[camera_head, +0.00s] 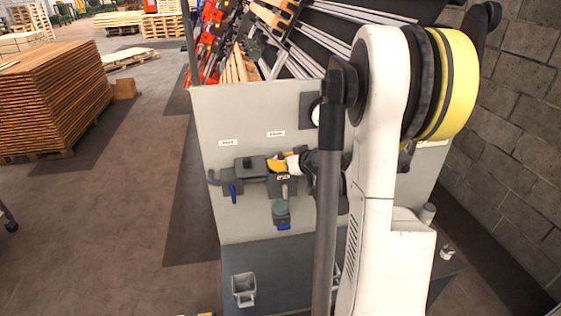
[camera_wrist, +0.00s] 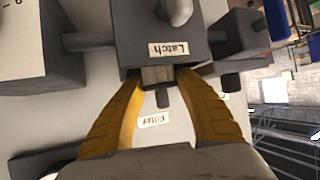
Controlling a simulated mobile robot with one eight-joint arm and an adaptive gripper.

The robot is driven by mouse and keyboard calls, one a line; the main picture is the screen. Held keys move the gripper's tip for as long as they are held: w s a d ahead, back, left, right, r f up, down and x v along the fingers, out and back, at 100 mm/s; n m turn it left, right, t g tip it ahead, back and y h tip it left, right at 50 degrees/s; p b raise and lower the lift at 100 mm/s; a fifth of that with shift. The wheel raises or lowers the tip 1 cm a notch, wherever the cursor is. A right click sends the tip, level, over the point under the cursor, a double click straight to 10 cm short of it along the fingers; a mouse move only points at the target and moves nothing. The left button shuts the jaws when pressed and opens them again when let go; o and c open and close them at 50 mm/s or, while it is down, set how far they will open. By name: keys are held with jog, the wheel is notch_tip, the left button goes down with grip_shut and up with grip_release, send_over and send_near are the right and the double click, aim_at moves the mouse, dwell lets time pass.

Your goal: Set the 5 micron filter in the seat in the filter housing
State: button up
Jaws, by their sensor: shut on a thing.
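My gripper (camera_head: 283,163) is at the panel's grey pipework, its yellow fingers against the fittings. In the wrist view my gripper (camera_wrist: 166,80) is shut on a small grey-brown block (camera_wrist: 157,76) just below a dark box (camera_wrist: 135,20) labelled "Latch". I cannot tell whether the block is joined to the box. A "Filter" label (camera_wrist: 154,120) is on the panel behind the fingers. In the head view a labelled grey fitting (camera_head: 282,188) is beside the fingers, with a greenish part (camera_head: 280,209) below. I cannot make out the 5 micron filter for sure.
A grey cylinder (camera_head: 428,213) and a small white item (camera_head: 447,253) are at right. Blue handles (camera_head: 233,194) stick out. Open floor lies left.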

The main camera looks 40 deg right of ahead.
jog(key=shift+f, duration=0.15)
jog(key=o, duration=0.9)
jog(key=shift+o, duration=0.2)
jog(key=shift+r+p, duration=0.45)
jog(key=shift+r, duration=0.05)
jog(key=v, duration=1.2)
jog(key=a+n+g+y, duration=0.1)
jog(key=a+g+y, duration=0.2)
jog(key=a, duration=1.8)
jog(key=s+a+g+h, duration=0.1)
jog(key=s+a+g, duration=0.1)
jog(key=s+a, duration=0.7)
jog(key=a, duration=0.2)
jog(key=shift+s+a+r+n+p, duration=0.25)
jog(key=shift+s+a+n+p, duration=0.1)
jog(key=shift+n, duration=0.05)
